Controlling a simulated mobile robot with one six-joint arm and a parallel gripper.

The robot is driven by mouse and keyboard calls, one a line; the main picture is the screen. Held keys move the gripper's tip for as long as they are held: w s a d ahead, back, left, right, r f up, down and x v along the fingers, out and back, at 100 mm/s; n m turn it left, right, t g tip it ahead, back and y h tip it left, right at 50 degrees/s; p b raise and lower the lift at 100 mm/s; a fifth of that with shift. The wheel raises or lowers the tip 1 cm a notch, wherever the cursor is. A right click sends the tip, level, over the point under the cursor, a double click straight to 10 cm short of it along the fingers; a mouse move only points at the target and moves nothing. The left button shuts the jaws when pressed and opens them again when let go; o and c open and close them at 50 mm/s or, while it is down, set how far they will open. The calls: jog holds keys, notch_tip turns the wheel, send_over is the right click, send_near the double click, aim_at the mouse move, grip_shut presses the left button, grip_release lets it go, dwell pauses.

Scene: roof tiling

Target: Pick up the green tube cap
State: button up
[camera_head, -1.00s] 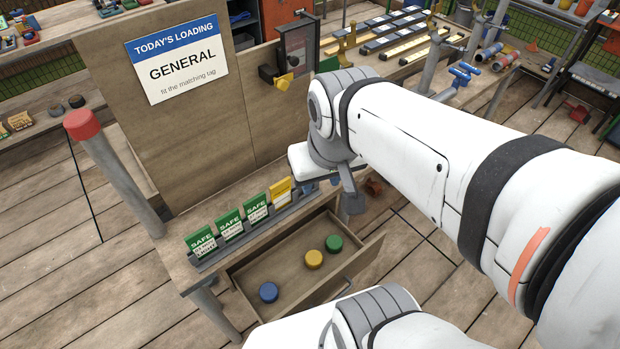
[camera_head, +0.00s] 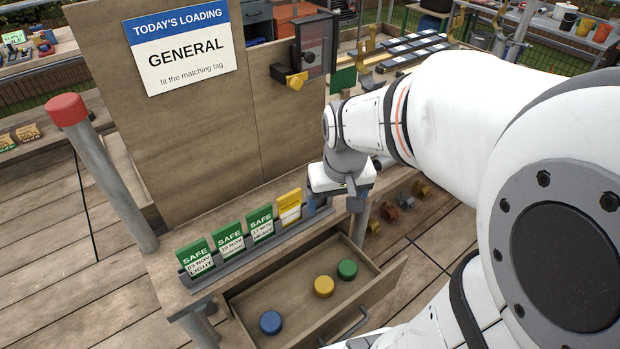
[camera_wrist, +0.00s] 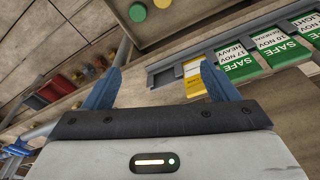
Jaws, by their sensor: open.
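The green cap (camera_head: 347,269) lies in the open drawer (camera_head: 250,306), toward its right end in the head view. A yellow cap (camera_head: 324,286) is close beside it and a blue cap (camera_head: 270,322) is farther left. My gripper (camera_head: 316,203) is above the bench near the right end of the tag rack, apart from the caps. In the wrist view its two blue fingers (camera_wrist: 160,78) are spread with nothing between them. The green cap (camera_wrist: 138,12) shows there at the top edge, beyond the fingers, with the yellow cap (camera_wrist: 163,3) partly cut off.
A rack (camera_head: 205,283) holds green SAFE tags (camera_head: 230,241) and a yellow tag (camera_head: 289,208) just behind the drawer. A board with a GENERAL sign (camera_head: 182,50) stands behind it. A red-topped post (camera_head: 68,110) is at left. The drawer is open from above.

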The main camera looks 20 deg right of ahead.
jog(key=m+g+b, duration=0.1)
jog(key=g+b, duration=0.1)
jog(key=b, duration=1.3)
send_over(348, 267)
jog(key=w, duration=0.1)
jog(key=f, duration=3.1)
jog(key=shift+w+d, duration=0.1)
jog(key=shift+d, duration=0.2)
jog(key=shift+d+f+b, duration=0.1)
jog(key=shift+f+b, duration=0.35)
jog(key=shift+f, duration=0.35)
jog(key=f, duration=0.2)
jog(key=f+b, duration=0.1)
jog(key=f, duration=0.1)
jog(key=s+a+f+b, duration=0.1)
jog(key=f, duration=0.1)
jog(key=shift+f, duration=0.35)
jog(key=c, duration=1)
jog(key=shift+c, duration=0.2)
notch_tip(348, 267, up, 10)
jog(key=p, duration=0.2)
jog(key=shift+p, duration=0.4)
